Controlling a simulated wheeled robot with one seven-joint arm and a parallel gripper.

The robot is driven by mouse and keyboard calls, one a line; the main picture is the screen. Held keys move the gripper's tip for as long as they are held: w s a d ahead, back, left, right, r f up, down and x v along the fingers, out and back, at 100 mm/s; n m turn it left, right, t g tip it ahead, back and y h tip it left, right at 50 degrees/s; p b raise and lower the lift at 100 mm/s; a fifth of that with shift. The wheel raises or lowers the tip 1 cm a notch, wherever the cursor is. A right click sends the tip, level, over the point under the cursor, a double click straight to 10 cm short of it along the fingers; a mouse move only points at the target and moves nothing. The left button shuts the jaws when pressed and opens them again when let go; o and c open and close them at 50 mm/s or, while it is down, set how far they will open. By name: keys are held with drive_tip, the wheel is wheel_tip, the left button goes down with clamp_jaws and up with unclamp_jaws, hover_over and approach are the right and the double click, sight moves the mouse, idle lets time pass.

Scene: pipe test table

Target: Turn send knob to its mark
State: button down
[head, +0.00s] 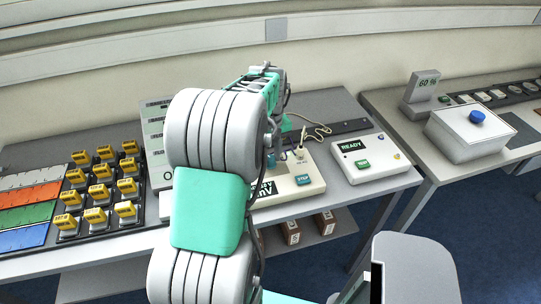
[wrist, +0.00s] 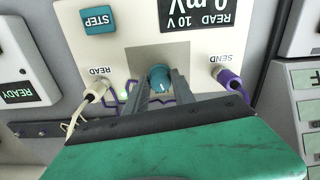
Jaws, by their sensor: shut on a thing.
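The teal knob (wrist: 159,76) is on the cream test box (wrist: 120,50), shown upside down in the wrist view. It has a small pale pointer line; I cannot make out its target mark. My gripper (wrist: 155,82) is shut on the knob, one grey finger on each side. A SEND socket with a purple plug (wrist: 229,79) is on the right and a READ socket with a white plug (wrist: 97,89) on the left. In the head view my arm hides much of the box (head: 312,182) and my fingers.
The box's display (wrist: 197,14) and teal STEP button (wrist: 99,20) are by the knob. A READY box (head: 365,160) stands beside it. Yellow-topped blocks (head: 100,172) fill the left of the table. A box with a blue button (head: 470,130) stands on another table at right.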

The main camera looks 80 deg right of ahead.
sight(270, 158)
drive_tip(key=n, duration=0.4)
drive_tip(key=shift+w+d+r+n, duration=0.1)
drive_tip(key=shift+n, duration=0.2)
drive_tip(key=shift+n+b, duration=0.3)
drive_tip(key=shift+n, duration=1.6)
drive_tip(key=c, duration=1.3)
unclamp_jaws()
drive_tip(key=shift+w, duration=0.1)
drive_tip(key=shift+o, duration=1.2)
wheel_tip(270, 158, up, 8)
drive_tip(key=shift+f+b, duration=0.1)
drive_tip(key=shift+b, duration=0.45)
